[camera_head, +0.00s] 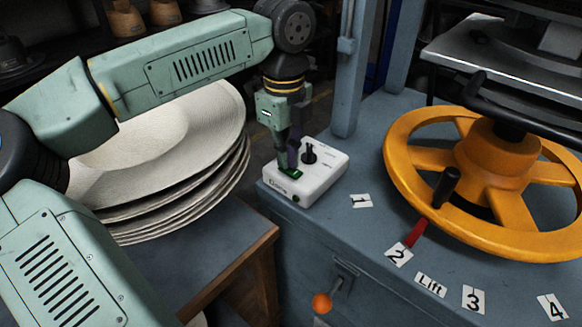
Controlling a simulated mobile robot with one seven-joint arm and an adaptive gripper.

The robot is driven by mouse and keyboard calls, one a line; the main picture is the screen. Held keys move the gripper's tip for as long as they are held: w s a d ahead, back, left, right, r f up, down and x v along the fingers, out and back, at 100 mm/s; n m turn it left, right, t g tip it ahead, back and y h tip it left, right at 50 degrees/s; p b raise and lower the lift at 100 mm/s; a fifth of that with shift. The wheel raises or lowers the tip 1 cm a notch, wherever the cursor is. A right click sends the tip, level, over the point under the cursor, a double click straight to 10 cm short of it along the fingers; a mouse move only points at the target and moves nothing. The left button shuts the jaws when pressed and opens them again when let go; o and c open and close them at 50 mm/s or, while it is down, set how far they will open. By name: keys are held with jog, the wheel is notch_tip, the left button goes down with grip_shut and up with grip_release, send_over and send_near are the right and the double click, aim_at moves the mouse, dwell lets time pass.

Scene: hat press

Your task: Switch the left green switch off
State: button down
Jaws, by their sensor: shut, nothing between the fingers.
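A white control box (318,186) sits on the corner of the blue-grey machine top, in the middle of the head view. A green switch (291,173) shows on its left part, partly covered by my gripper. A black knob or lever (309,153) stands on the box to the right of it. My gripper (292,166) points down at the green switch with its fingers shut and nothing between them. Its tips are at or just above the switch; I cannot tell whether they touch. I cannot read the switch's position.
A large yellow handwheel (408,170) with black handles stands to the right. A blue post (352,80) rises behind the box. A stack of pale hat discs (225,130) is left, under my arm. An orange-knobbed lever (321,302) is on the front.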

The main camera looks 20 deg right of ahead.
jog(key=shift+r+p, duration=1.75)
jog(key=shift+r, duration=1.5)
jog(key=shift+f, duration=0.1)
